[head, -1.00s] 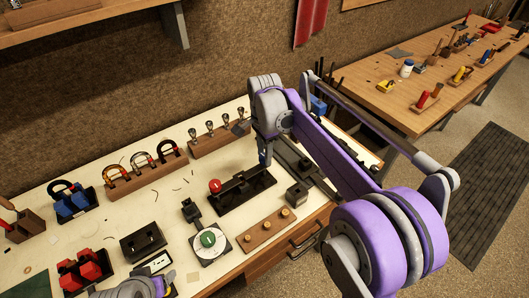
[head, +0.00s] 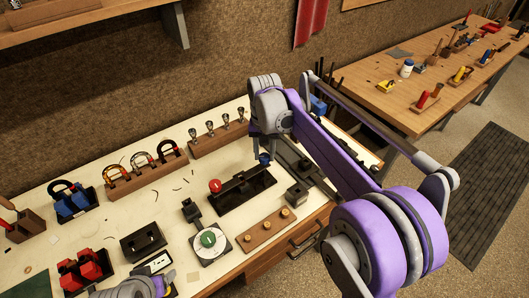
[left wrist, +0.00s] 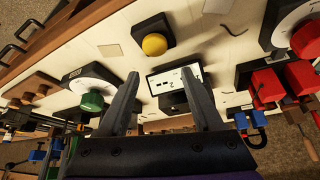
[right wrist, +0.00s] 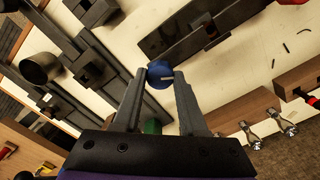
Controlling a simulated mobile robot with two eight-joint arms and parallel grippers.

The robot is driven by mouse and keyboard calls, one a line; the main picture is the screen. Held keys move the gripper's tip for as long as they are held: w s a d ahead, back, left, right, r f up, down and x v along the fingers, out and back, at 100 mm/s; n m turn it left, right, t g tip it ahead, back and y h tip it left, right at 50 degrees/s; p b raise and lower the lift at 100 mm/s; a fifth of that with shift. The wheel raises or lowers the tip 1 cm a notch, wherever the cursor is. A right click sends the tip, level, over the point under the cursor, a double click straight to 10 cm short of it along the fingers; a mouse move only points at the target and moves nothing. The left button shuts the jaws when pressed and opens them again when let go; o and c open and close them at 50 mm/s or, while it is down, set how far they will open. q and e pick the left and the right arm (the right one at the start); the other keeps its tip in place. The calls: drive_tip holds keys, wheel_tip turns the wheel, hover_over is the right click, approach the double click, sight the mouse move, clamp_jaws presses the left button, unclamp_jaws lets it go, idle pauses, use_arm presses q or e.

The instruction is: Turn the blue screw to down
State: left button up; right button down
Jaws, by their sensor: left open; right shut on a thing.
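The blue screw (right wrist: 158,75) has a round head with a pale mark on its face. In the right wrist view the mark points toward the right finger. My right gripper (right wrist: 159,78) is closed around the head, one fingertip on each side. In the head view the blue screw (head: 265,159) shows under my right gripper (head: 264,150), near the back end of the black fixture with the red ball; the fingers partly hide it. My left gripper (left wrist: 161,80) is open and empty, above the front of the bench by a white label card (left wrist: 172,84).
A green knob dial (head: 208,239) and a wooden block with brass buttons (head: 268,230) are in front. A horseshoe rack (head: 146,182) stands behind left.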

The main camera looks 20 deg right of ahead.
drive_tip(key=n, duration=0.6)
drive_tip(key=shift+n, duration=0.3)
drive_tip(key=n, duration=1.1)
drive_tip(key=shift+n, duration=0.3)
drive_tip(key=n, duration=0.5)
drive_tip(key=shift+n, duration=0.4)
drive_tip(key=shift+c, duration=2.2)
unclamp_jaws()
drive_tip(key=shift+r, duration=0.15)
